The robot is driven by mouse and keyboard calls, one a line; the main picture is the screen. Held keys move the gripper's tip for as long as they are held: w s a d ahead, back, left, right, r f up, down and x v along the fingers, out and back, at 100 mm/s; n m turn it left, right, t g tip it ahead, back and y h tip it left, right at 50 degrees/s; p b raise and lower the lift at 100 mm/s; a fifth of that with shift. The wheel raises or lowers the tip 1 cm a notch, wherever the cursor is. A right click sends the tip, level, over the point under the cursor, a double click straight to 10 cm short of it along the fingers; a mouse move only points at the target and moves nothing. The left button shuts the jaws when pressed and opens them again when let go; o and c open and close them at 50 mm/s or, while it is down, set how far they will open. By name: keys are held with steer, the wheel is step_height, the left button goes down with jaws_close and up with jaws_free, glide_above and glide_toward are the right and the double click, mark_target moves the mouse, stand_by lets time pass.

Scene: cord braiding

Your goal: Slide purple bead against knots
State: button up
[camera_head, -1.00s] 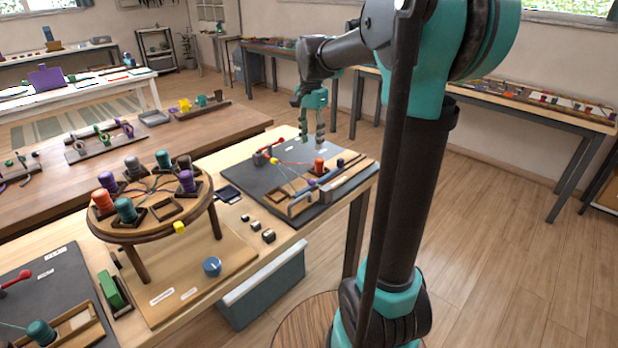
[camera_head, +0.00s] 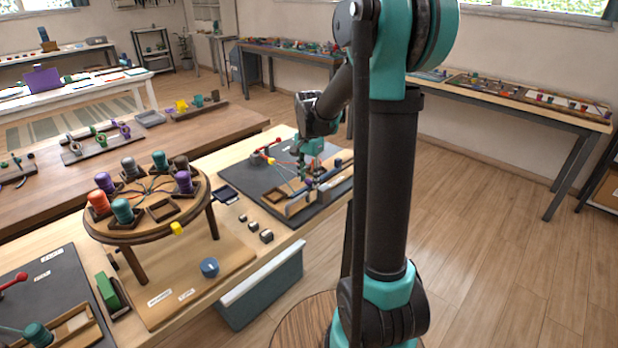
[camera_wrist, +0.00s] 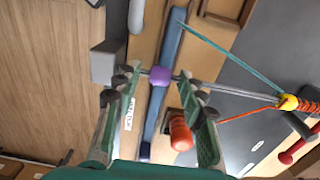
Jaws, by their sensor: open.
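The purple bead (camera_wrist: 160,76) sits on a grey cord in the wrist view, over a blue bar. My gripper (camera_wrist: 157,84) is open, with one fingertip on each side of the bead; whether either finger touches it is not clear. The grey cord runs right to a yellow bead (camera_wrist: 288,102), beside orange-red wrapped knots (camera_wrist: 309,107). In the head view my gripper (camera_head: 308,170) is low over the dark braiding board (camera_head: 250,180) and partly hides the bead. The yellow bead also shows there (camera_head: 271,160).
An orange-red spool (camera_wrist: 180,133) stands close to the right finger. A teal cord (camera_wrist: 230,53) and an orange cord fan out from the yellow bead. A grey block (camera_wrist: 104,62) lies near the left finger. A red handle (camera_wrist: 300,145) is beyond the knots.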

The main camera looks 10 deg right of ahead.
jaws_close()
stand_by(0.4)
steer(key=w+a, duration=0.2)
steer(key=w, duration=0.1)
steer(key=w+a, duration=0.2)
steer(key=w, duration=0.1)
steer(key=w+a, duration=0.3)
steer(key=shift+w, duration=0.3)
jaws_free()
